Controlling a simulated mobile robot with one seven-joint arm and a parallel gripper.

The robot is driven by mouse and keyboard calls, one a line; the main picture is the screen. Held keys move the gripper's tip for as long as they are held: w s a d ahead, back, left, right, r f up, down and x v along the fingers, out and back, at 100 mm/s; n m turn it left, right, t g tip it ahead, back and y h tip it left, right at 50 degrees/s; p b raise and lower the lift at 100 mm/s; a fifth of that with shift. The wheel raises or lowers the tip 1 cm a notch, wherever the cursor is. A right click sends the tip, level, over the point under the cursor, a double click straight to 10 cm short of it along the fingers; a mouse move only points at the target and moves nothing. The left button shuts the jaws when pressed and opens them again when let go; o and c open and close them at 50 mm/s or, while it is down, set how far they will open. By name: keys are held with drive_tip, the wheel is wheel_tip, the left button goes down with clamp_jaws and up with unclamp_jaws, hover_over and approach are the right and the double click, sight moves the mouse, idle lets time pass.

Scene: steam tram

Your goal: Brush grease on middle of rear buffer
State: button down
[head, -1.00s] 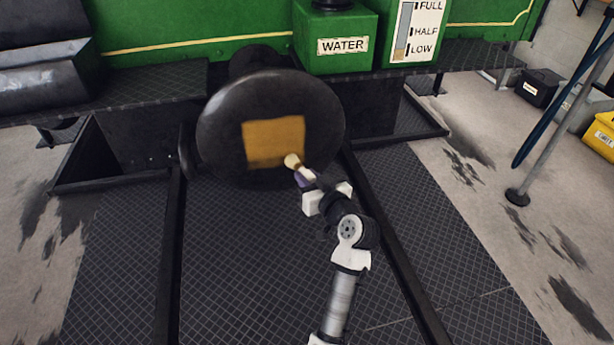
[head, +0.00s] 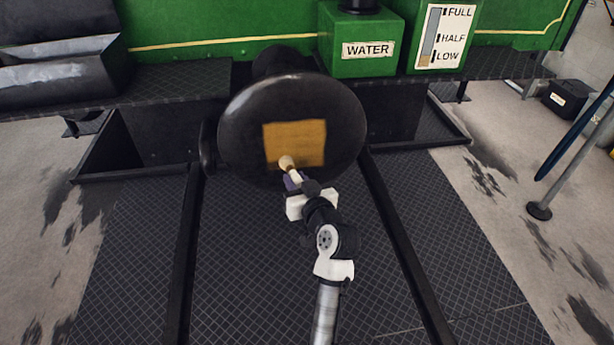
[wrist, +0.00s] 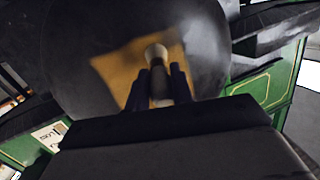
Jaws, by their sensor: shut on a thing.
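The rear buffer (head: 345,110) is a large round black disc at the middle of the head view. A square amber grease patch (head: 300,140) covers its middle. My gripper (head: 294,181) is shut on a brush (head: 287,163) with a pale tip. The tip overlaps the lower left part of the patch in the head view. In the wrist view the brush (wrist: 157,58) stands between my two dark fingers, with its tip against the amber patch (wrist: 120,66). I cannot tell for sure whether the bristles touch the face.
A green WATER box (head: 362,42) and a level gauge panel (head: 444,36) stand above the buffer on the right. Dark rails (head: 412,260) run along the checkered floor. A grey post (head: 570,165) stands at the right, near a black box (head: 568,97).

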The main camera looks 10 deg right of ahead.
drive_tip(key=a, duration=0.1)
drive_tip(key=a+f+p, duration=0.1)
drive_tip(key=a, duration=0.2)
drive_tip(key=shift+s+f, duration=0.15)
drive_tip(key=shift+f, duration=0.15)
drive_tip(key=s, duration=0.6)
drive_tip(key=shift+r, duration=0.15)
idle(0.3)
drive_tip(key=shift+s, duration=0.1)
